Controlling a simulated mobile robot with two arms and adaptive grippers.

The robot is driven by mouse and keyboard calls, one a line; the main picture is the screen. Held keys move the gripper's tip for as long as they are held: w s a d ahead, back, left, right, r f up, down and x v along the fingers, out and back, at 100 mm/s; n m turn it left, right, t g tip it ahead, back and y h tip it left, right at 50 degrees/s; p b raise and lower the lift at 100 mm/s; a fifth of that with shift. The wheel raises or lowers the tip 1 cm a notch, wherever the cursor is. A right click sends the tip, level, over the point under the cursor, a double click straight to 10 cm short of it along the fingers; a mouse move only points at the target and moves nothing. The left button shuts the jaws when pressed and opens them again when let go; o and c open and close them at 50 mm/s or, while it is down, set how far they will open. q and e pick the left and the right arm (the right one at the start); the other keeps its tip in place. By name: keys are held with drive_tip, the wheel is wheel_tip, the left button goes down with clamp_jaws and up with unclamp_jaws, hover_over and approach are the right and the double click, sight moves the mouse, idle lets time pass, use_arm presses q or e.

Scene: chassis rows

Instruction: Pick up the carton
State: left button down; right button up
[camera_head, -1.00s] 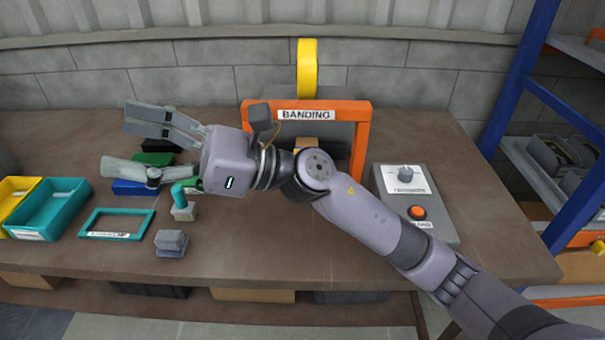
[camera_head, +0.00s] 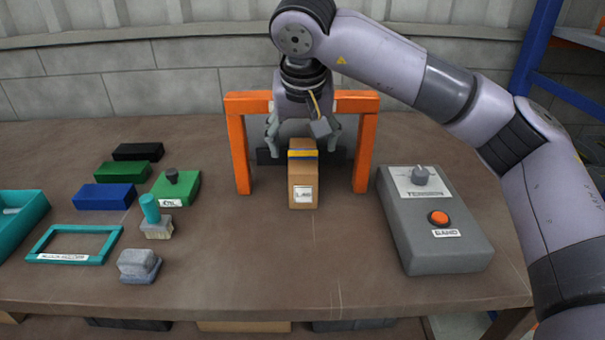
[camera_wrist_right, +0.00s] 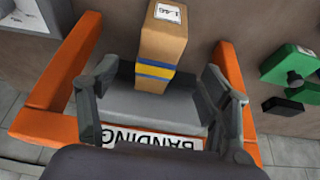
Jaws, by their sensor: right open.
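The carton (camera_head: 303,186) is a small brown box with a white label and a blue and yellow band. It stands on the table in front of the orange banding frame's opening. It also shows in the right wrist view (camera_wrist_right: 163,40), between and ahead of the fingers. My right gripper (camera_head: 302,148) is open above and behind the carton, with one finger on each side of it in the head view. In the right wrist view the open gripper (camera_wrist_right: 163,100) has visible gaps to the carton on both sides. My left gripper is not in view.
The orange banding frame (camera_head: 239,150) stands around my right gripper. A grey control box (camera_head: 430,220) with a knob and orange button is at right. Table front-centre is clear.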

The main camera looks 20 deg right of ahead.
sight(303, 165)
drive_tip(key=x, duration=1.2)
drive_tip(key=shift+w+f+b, duration=0.1)
drive_tip(key=shift+f+b, duration=0.2)
drive_tip(key=shift+f, duration=0.05)
drive_tip(key=shift+w+d+f, duration=0.1)
drive_tip(key=shift+w+f, duration=0.05)
drive_tip(key=shift+f, duration=0.05)
drive_tip(key=c, duration=0.5)
drive_tip(key=shift+r, duration=0.1)
drive_tip(key=c, duration=1.1)
clamp_jaws()
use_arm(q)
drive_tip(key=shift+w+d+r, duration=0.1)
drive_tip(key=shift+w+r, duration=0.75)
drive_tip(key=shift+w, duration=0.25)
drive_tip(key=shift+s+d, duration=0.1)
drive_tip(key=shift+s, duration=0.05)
use_arm(e)
drive_tip(key=shift+r, duration=0.15)
